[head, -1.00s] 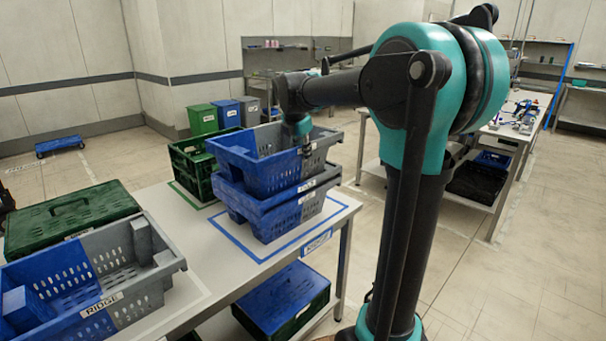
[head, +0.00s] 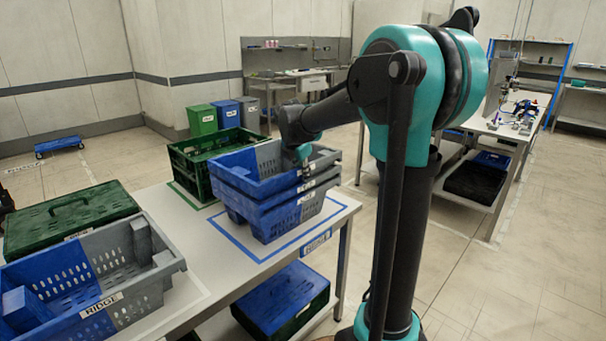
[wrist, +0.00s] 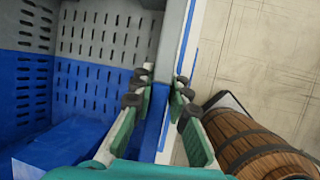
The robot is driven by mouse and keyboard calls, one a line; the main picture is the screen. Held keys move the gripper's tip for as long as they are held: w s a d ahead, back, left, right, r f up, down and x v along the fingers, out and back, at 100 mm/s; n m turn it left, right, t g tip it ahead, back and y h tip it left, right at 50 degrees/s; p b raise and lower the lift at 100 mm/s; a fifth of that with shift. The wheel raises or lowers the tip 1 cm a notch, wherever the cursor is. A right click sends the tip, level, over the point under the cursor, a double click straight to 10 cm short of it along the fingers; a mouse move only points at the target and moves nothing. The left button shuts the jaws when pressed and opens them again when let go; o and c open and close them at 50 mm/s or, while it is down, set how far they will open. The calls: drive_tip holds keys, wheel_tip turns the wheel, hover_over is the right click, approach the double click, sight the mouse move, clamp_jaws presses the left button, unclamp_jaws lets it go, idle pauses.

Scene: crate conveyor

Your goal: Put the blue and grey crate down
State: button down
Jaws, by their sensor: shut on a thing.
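The blue and grey crate (head: 240,170) is at the top of a stack inside the blue outline on the table. It sits low over another blue and grey crate (head: 262,222), seemingly nested into it; I cannot tell whether it bears fully on it. My gripper (head: 304,168) is at its right-hand rim, partly hidden by the arm. In the wrist view my gripper (wrist: 160,92) is shut on the wall of the crate (wrist: 90,75), one finger on each side. The crate looks level.
Another blue and grey crate, labelled RIDGE (head: 150,290), stands at the table's near left, beside a lidded green crate (head: 70,220). An open green crate (head: 185,165) stands just behind the stack. A blue-lidded crate (head: 285,295) is on the lower shelf. A barrel (wrist: 255,145) shows in the wrist view.

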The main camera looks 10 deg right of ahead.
drive_tip(key=c, duration=1.5)
unclamp_jaws()
drive_tip(key=shift+r, duration=0.1)
drive_tip(key=v, duration=1.2)
drive_tip(key=s+d+f+m+y, duration=0.1)
drive_tip(key=s+d+f+m, duration=0.1)
drive_tip(key=s+f+m, duration=0.6)
drive_tip(key=s+d+f+m, duration=0.2)
drive_tip(key=s+f+m, duration=0.6)
drive_tip(key=f, duration=0.3)
drive_tip(key=s+d+f+m+y, duration=0.1)
drive_tip(key=s+d+f+m, duration=0.1)
drive_tip(key=s+f+m, duration=0.6)
drive_tip(key=shift+s+d+f+m+y, duration=0.15)
drive_tip(key=shift+s+f+m, duration=0.05)
drive_tip(key=shift+s+f, duration=0.4)
drive_tip(key=shift+s+d+f+m+y, duration=0.15)
drive_tip(key=shift+s+f+m, duration=0.05)
drive_tip(key=shift+s+f, duration=0.35)
drive_tip(key=shift+w, duration=0.1)
